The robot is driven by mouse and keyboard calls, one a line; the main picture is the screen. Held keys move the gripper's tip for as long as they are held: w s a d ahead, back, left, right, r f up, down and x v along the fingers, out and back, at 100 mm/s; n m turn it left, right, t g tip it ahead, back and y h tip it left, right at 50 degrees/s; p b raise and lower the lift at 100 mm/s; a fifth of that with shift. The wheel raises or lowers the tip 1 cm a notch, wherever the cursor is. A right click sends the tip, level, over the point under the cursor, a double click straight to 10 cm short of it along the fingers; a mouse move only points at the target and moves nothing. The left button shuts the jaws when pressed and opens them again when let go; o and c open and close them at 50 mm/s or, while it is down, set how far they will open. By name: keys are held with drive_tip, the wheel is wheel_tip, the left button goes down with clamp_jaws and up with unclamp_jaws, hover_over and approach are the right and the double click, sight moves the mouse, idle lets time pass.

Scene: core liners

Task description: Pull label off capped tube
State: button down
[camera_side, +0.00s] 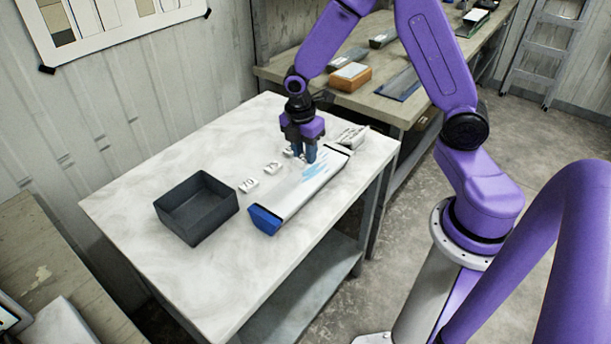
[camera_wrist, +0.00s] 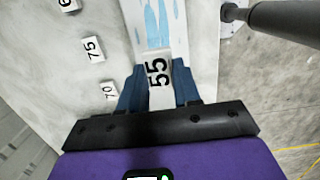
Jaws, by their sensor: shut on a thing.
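The capped tube (camera_side: 290,200) lies on the table, long and pale with blue streaks, its near end closed by a blue cap (camera_side: 264,221). It also shows in the wrist view (camera_wrist: 153,22), running away from my gripper. My gripper (camera_side: 304,158) is over the tube's far part. I cannot tell whether the label still touches the tube. The fingers hide it in the side view.
A dark open box (camera_side: 197,207) stands left of the tube. Small white number blocks, including 70 (camera_side: 248,185) and 75 (camera_side: 272,168), lie in a row beside the tube. A pale lettered object (camera_side: 352,136) lies past its far end. The table's (camera_side: 150,190) left side is mostly clear.

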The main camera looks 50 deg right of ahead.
drive_tip(key=shift+r, duration=0.85)
